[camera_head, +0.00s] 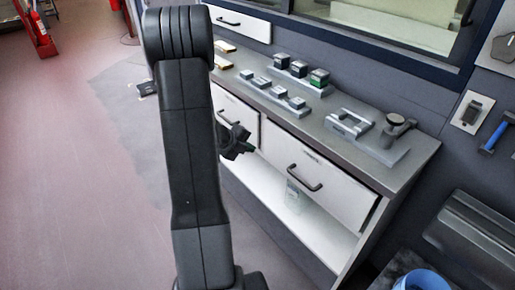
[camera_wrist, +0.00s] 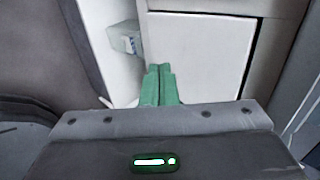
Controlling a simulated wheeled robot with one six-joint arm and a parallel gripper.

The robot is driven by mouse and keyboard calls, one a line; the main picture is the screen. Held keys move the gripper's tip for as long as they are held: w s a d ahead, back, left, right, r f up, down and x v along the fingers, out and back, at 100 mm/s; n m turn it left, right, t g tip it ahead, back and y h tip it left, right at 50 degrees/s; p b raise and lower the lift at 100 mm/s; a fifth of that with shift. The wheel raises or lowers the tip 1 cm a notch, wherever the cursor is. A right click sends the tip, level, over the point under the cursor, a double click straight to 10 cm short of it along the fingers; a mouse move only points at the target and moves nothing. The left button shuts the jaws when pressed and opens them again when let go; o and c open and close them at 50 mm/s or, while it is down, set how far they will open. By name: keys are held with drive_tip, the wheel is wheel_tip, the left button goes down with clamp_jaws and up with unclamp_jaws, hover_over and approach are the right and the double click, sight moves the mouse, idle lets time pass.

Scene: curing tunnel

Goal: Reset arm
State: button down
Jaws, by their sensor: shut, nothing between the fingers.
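My arm stands upright in the middle of the head view, folded at the top. My gripper (camera_head: 238,145) shows partly behind the arm, in front of the drawers of the grey workbench (camera_head: 396,179). In the wrist view, the green fingers of my gripper (camera_wrist: 159,70) are together, with nothing between them. They point toward a white panel (camera_wrist: 195,55) and touch nothing that I can see.
The bench has drawers with dark handles (camera_head: 305,178) and an open lower shelf (camera_head: 318,232) with a clear container (camera_head: 295,195). Small blocks and a fixture (camera_head: 350,122) stand on top. The floor (camera_head: 85,190) at left is mostly clear. A blue-rimmed bin (camera_head: 422,280) stands at lower right.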

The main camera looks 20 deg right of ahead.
drive_tip(key=v, duration=0.5)
drive_tip(key=shift+a+p, duration=0.1)
drive_tip(key=shift+p, duration=0.3)
drive_tip(key=shift+f, duration=0.1)
drive_tip(key=b, duration=0.2)
approach(271, 149)
wheel_tip(271, 149, down, 4)
drive_tip(key=d, duration=0.1)
drive_tip(key=w+d, duration=0.1)
drive_tip(key=d, duration=0.1)
drive_tip(key=shift+w+d+b, duration=0.1)
drive_tip(key=shift+b, duration=0.3)
drive_tip(key=shift+w+d, duration=0.2)
drive_tip(key=shift+d, duration=0.15)
